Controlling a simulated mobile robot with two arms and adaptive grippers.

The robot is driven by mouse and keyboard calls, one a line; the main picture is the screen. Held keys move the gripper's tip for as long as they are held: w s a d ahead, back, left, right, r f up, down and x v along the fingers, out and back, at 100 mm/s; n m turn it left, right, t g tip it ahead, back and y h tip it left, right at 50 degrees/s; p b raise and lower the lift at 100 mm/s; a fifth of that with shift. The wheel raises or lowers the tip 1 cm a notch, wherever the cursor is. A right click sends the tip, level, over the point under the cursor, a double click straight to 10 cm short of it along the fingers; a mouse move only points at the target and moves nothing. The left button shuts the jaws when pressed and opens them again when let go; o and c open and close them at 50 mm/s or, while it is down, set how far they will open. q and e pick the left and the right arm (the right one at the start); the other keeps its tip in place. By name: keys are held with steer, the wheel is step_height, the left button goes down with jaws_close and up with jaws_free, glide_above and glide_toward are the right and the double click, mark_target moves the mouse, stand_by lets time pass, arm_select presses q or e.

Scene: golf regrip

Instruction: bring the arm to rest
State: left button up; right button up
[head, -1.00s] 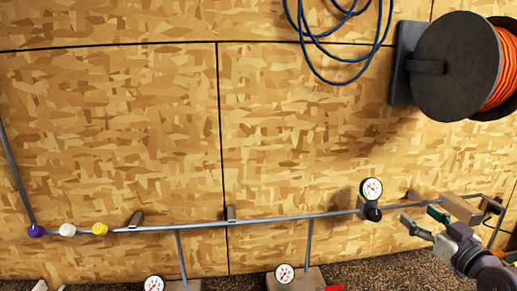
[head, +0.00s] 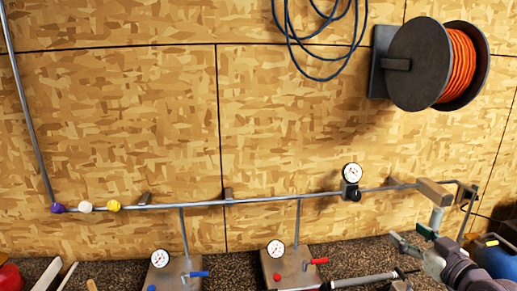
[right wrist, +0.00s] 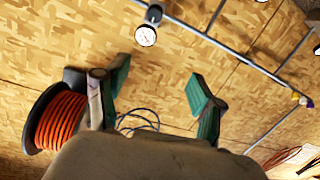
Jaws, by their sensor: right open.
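My right gripper (head: 418,231) is at the lower right of the head view, its fingers apart with nothing between them. It hangs in front of the wall, below the right end of the horizontal pipe. My left gripper is in neither view.
The metal pipe (head: 285,199) runs along the wall, with a round gauge (head: 352,172) on it and a wooden block (head: 434,193) near my right gripper. An orange hose reel (head: 430,63) is above. Two valve boxes (head: 176,274) (head: 289,266) stand at the bottom. A blue container (head: 497,257) is at right.

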steer(key=s+a+f+g, duration=0.3)
steer(key=s+a+f, duration=0.25)
steer(key=f, duration=0.45)
steer(key=s+a+f+g, duration=0.45)
steer(key=s+f, duration=0.25)
steer(key=f, duration=0.2)
steer(key=s+a+f+m+g+h, duration=0.1)
steer(key=s+a+f+g, duration=0.2)
steer(key=s, duration=0.7)
steer(key=s+a+f+m+g+h, duration=0.1)
steer(key=s+a+f+g+h, duration=0.1)
steer(key=s+f, duration=0.5)
steer(key=s+f+g+b, duration=0.1)
steer(key=s+f+b, duration=0.2)
steer(key=f, duration=1.3)
steer(key=s+f+g+b, duration=0.1)
steer(key=s+f+b, duration=0.15)
steer(key=f, duration=1.35)
arm_select(q)
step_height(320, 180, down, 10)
steer(key=b, duration=0.4)
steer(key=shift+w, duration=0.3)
arm_select(e)
steer(key=s+d+f, duration=0.3)
steer(key=s+f, duration=1.2)
steer(key=f, duration=0.3)
steer(key=shift+s+f+n+g, duration=0.2)
steer(key=shift+s+n+g, duration=0.1)
steer(key=shift+s+g, duration=0.15)
